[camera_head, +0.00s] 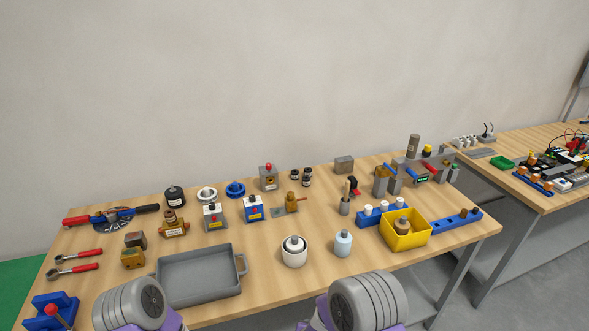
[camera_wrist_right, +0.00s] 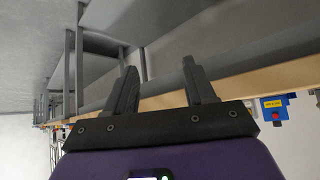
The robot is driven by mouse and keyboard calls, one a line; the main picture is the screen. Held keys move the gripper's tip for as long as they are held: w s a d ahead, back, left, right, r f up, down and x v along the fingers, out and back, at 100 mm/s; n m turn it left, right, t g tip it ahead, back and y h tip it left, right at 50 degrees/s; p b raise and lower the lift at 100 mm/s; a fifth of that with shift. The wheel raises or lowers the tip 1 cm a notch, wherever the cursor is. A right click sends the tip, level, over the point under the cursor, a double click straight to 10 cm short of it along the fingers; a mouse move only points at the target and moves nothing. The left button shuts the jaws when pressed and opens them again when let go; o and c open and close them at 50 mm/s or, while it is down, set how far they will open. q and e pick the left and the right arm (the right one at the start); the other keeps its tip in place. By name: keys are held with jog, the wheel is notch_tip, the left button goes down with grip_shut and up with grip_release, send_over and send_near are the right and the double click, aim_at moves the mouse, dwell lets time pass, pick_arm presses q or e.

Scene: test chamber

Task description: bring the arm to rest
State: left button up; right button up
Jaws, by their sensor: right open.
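My right gripper (camera_wrist_right: 160,76) shows in the right wrist view with its two dark fingers spread apart. Nothing is between them. The wooden table edge (camera_wrist_right: 255,82) runs behind the fingers in that view, and I see no contact. In the head view, grey and purple links of both my arms show at the bottom edge, in front of the table (camera_head: 272,231). Neither gripper shows in the head view, and my left gripper is out of sight.
A grey tray (camera_head: 196,299) lies near the table's front edge. Tools and valves fill the back. A second table (camera_head: 520,205) stands at the right.

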jog(key=s+d+f+g+y+b, duration=0.1)
jog(key=s+d+f+g+y, duration=0.15)
jog(key=s+f, duration=0.5)
jog(key=s+f+g+y+b, duration=0.1)
jog(key=s+f+g+y, duration=0.1)
jog(key=s, duration=0.4)
jog(key=s+f+g+y, duration=0.2)
jog(key=s, duration=0.5)
jog(key=shift+s+d+n+g+b, duration=0.3)
jog(key=shift+d+n+g+b, duration=0.05)
jog(key=shift+n+b, duration=0.05)
